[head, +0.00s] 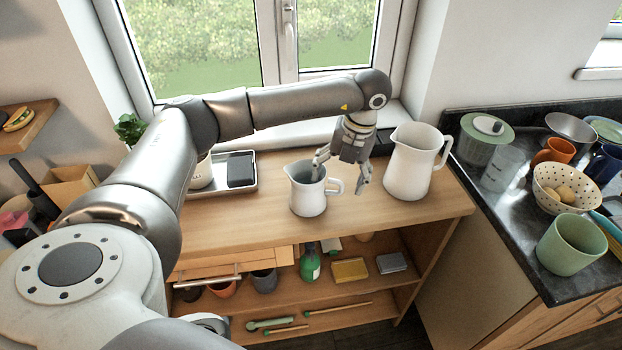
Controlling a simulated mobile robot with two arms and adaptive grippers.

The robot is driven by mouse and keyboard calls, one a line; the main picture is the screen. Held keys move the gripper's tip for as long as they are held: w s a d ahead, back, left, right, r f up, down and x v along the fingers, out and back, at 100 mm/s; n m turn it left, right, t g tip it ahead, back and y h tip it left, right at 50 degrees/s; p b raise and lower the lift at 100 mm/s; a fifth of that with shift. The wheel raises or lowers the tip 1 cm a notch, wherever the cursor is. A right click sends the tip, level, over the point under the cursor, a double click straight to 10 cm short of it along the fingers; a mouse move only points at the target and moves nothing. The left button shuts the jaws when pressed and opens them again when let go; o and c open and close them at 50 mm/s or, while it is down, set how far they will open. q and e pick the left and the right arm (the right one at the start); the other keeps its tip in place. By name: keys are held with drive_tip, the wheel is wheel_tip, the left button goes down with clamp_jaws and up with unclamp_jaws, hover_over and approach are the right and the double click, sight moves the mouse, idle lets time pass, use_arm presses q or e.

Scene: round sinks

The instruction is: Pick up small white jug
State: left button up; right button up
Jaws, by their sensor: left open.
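The small white jug (307,196) stands upright on the wooden counter (245,225) in the head view, its handle toward the right. My left gripper (339,178) is open just above and around the jug's handle side. One finger is near the jug's rim and the other is to the right of the handle. I cannot tell whether either finger touches the jug. My right gripper is not in view.
A larger white jug (411,165) stands close on the right. A metal tray (247,187) with a dark item lies to the left. The dark worktop (510,225) at right holds bowls, mugs and a colander. Counter in front of the jug is clear.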

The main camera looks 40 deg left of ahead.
sight(331, 191)
use_arm(q)
drive_tip(key=shift+a+f, duration=0.1)
drive_tip(key=shift+f, duration=0.25)
drive_tip(key=shift+s+a+f+p, duration=0.2)
drive_tip(key=shift+f+p, duration=0.35)
drive_tip(key=f, duration=0.1)
drive_tip(key=f+p, duration=0.1)
drive_tip(key=f, duration=0.1)
drive_tip(key=shift+s+a+f+p, duration=0.2)
drive_tip(key=shift+a+p, duration=0.1)
drive_tip(key=shift+a, duration=0.1)
drive_tip(key=shift+f, duration=0.4)
drive_tip(key=c, duration=1.5)
drive_tip(key=shift+r, duration=0.25)
